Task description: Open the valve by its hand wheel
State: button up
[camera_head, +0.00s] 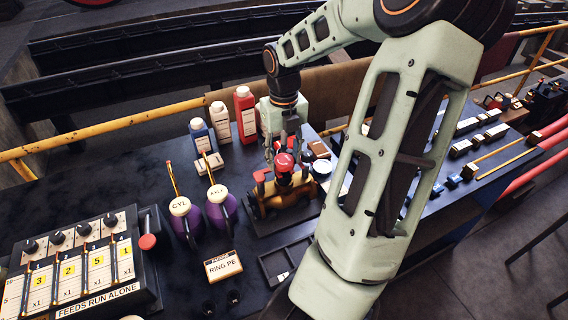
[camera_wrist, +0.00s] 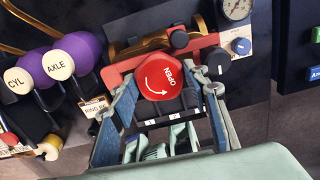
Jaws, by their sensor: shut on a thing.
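The red hand wheel (camera_head: 284,161) sits on top of the brass-yellow valve (camera_head: 270,206), which stands on a dark base on the bench. In the wrist view the hand wheel (camera_wrist: 158,84) shows a white curved arrow and the word OPEN. My gripper (camera_head: 284,148) comes down on the wheel from above. In the wrist view the fingers of my gripper (camera_wrist: 164,92) stand on either side of the wheel and are shut on it. The wheel partly hides the valve's body below.
Purple oilers marked CYL (camera_head: 183,215) and AXLE (camera_head: 220,204) stand left of the valve. Blue (camera_head: 200,134), white (camera_head: 220,122) and red bottles (camera_head: 245,114) stand behind. A RING PE sign (camera_head: 223,266) and a dark tray (camera_head: 272,268) are in front. My arm covers the right side.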

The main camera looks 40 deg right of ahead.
aim_at(284, 159)
jog(key=shift+n, duration=1.5)
jog(key=o, duration=1.4)
jog(key=shift+c, duration=1.4)
jog(key=shift+r, duration=0.1)
jog(key=shift+r, duration=2.9)
